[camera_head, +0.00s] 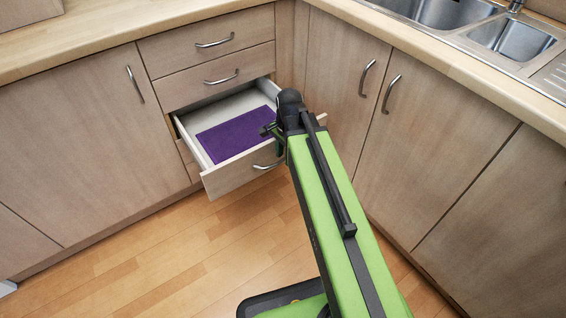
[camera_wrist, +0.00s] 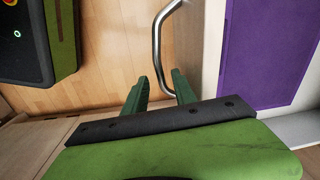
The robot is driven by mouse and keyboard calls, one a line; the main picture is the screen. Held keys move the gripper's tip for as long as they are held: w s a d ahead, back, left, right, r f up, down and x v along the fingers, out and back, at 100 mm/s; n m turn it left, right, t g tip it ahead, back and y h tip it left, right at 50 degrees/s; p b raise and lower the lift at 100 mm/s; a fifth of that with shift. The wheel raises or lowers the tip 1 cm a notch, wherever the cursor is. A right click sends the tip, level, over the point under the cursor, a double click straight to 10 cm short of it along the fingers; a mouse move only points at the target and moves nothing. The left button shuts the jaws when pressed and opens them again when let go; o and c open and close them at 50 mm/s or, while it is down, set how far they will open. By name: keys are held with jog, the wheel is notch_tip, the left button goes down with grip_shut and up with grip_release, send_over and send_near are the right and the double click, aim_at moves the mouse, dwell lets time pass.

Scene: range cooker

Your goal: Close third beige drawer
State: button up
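The third beige drawer (camera_head: 236,174) is pulled out of the cabinet in the head view, with a purple item (camera_head: 235,134) lying in it. Its curved metal handle (camera_head: 267,164) is on the front, partly beside my arm. In the wrist view the handle (camera_wrist: 157,45) and drawer front (camera_wrist: 213,50) show ahead of my gripper (camera_wrist: 160,85). The gripper's two green fingers are apart with a gap between them, and nothing is seen held. The fingertips are close to the handle; I cannot tell whether they touch it. In the head view my arm hides the drawer's right part.
Two shut drawers (camera_head: 214,41) are above the open one. Cabinet doors (camera_head: 75,130) stand to the left and more (camera_head: 440,150) to the right, under a counter with a sink (camera_head: 512,38). The wooden floor (camera_head: 170,260) in front is clear.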

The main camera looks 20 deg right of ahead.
grip_shut()
dwell(1.4)
